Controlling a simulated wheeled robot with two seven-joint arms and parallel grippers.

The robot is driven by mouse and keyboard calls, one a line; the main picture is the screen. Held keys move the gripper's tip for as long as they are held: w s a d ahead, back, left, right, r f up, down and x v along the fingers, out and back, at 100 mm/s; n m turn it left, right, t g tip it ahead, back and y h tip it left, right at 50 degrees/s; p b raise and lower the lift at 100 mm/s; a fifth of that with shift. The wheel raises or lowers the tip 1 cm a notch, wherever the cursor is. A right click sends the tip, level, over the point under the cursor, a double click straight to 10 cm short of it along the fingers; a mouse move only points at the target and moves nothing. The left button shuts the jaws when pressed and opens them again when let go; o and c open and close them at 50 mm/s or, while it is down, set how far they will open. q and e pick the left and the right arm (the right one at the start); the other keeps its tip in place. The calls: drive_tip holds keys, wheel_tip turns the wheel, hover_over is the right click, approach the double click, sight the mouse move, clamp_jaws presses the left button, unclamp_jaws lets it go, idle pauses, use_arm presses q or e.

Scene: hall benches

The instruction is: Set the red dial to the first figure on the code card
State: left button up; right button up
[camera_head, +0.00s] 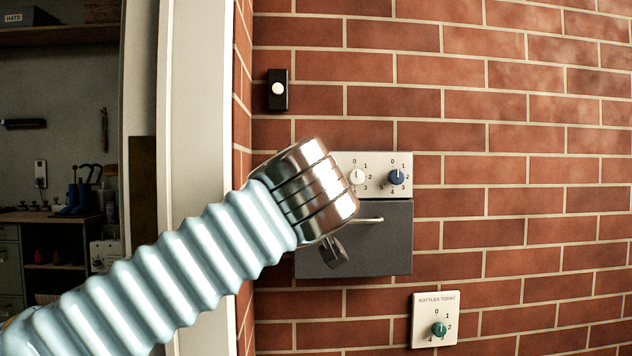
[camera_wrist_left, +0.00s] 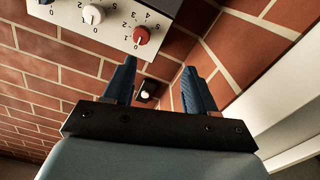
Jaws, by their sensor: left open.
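The red dial (camera_wrist_left: 141,35) sits at the end of a pale dial panel (camera_wrist_left: 115,22) with figures around it, seen upside down in the left wrist view. Its pointer is too small to read. In the head view my wrist hides it, while the panel's right part (camera_head: 376,188) shows. My left gripper (camera_wrist_left: 159,63) is open and empty, its two blue fingers apart. The red dial is outside the jaws, just beyond one fingertip in the picture. In the head view my metal wrist covers the fingers. I see no code card. My right gripper is not in view.
A white dial (camera_head: 357,177) and a blue dial (camera_head: 397,177) share the panel, above a dark grey box (camera_head: 390,250) with a handle. A green dial (camera_head: 438,329) is on a "bottles today" plate below right. A white door frame stands left.

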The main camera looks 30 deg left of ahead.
use_arm(q)
drive_tip(key=v, duration=0.6)
drive_tip(key=shift+s+d+b, duration=0.2)
drive_tip(key=shift+s+b, duration=0.15)
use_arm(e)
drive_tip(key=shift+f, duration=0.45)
use_arm(q)
drive_tip(key=v, duration=1.2)
drive_tip(key=shift+p, duration=0.35)
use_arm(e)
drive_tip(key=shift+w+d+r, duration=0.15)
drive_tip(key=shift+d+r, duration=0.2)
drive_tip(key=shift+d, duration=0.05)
